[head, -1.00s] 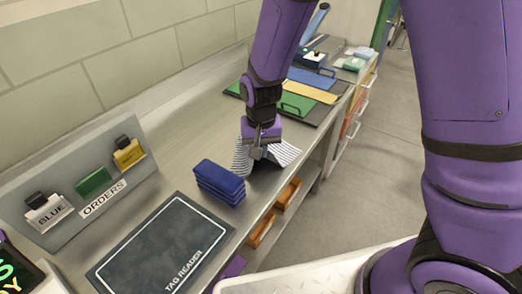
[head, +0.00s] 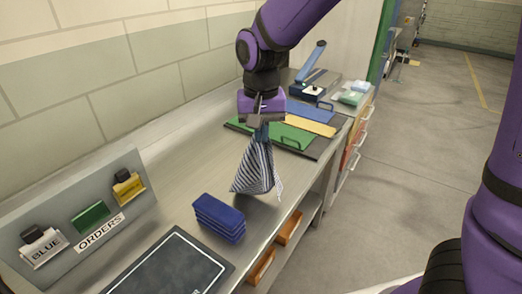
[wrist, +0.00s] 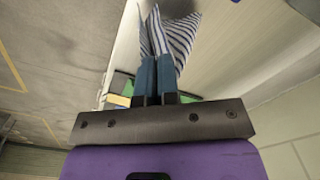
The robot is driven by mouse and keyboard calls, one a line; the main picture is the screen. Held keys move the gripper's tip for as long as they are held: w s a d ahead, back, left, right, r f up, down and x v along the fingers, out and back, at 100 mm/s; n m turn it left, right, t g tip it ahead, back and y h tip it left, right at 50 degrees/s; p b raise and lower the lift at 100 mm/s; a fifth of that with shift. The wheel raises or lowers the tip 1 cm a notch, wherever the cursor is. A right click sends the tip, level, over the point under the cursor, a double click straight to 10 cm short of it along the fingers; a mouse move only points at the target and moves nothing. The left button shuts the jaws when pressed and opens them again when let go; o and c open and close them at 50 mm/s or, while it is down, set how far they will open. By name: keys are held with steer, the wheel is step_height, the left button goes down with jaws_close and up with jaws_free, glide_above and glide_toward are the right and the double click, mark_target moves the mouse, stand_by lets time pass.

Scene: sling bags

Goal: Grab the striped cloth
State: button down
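The striped cloth (head: 256,168), white with dark stripes, hangs gathered from my gripper (head: 262,122) above the metal counter. Its folds spread out downward, and its lower edge is close to the counter; I cannot tell whether it touches. In the wrist view the striped cloth (wrist: 176,38) fans out beyond the blue fingertips of my gripper (wrist: 157,70), which are close together and pinch its gathered end.
A stack of folded blue cloths (head: 220,216) sits just in front of the striped cloth. The dark tag reader mat (head: 170,268) and the orders board (head: 90,215) are at the left. Green (head: 283,136) and yellow panels lie behind.

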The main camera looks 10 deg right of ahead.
step_height(320, 180, up, 11)
stand_by(0.4)
